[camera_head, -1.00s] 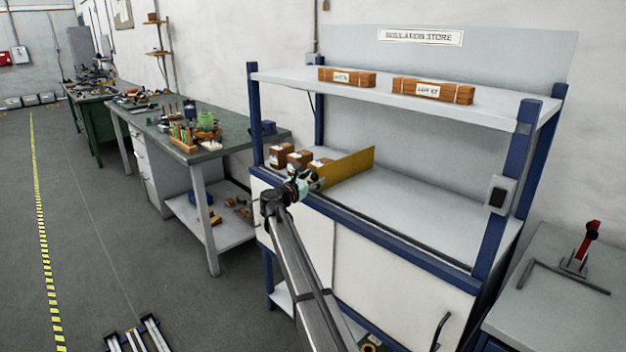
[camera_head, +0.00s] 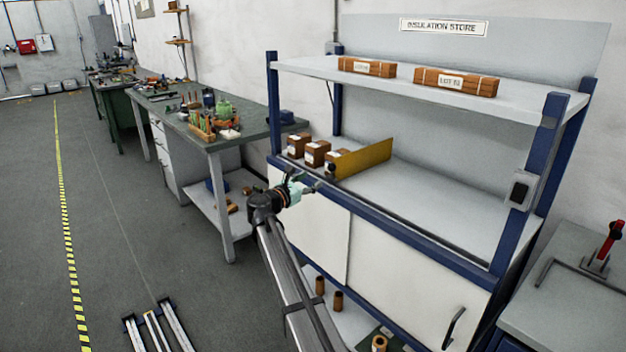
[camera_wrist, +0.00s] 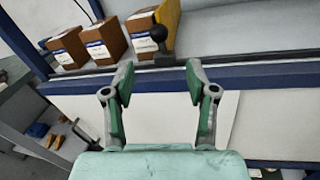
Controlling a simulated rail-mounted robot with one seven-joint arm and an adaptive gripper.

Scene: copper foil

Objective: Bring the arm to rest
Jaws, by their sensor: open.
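My gripper (camera_wrist: 159,100) is open and empty in the wrist view, its green-padded fingers spread apart. In the head view my gripper (camera_head: 312,186) is at the end of my extended arm, by the front edge of the insulation store bench (camera_head: 420,205). Several brown boxes with white labels (camera_head: 316,152) stand at the left end of the bench top, beyond the fingers. A yellow upright plate (camera_head: 362,158) stands right of them. In the wrist view a black round knob (camera_wrist: 158,33) shows at the plate, ahead of the fingertips.
An upper shelf (camera_head: 540,98) carries two long brown packages (camera_head: 455,82). A cluttered workbench (camera_head: 168,112) stands left. A grey table (camera_head: 570,300) with a red-handled tool (camera_head: 609,240) is at the right. Metal rails (camera_head: 155,330) lie on the floor. The left floor is open.

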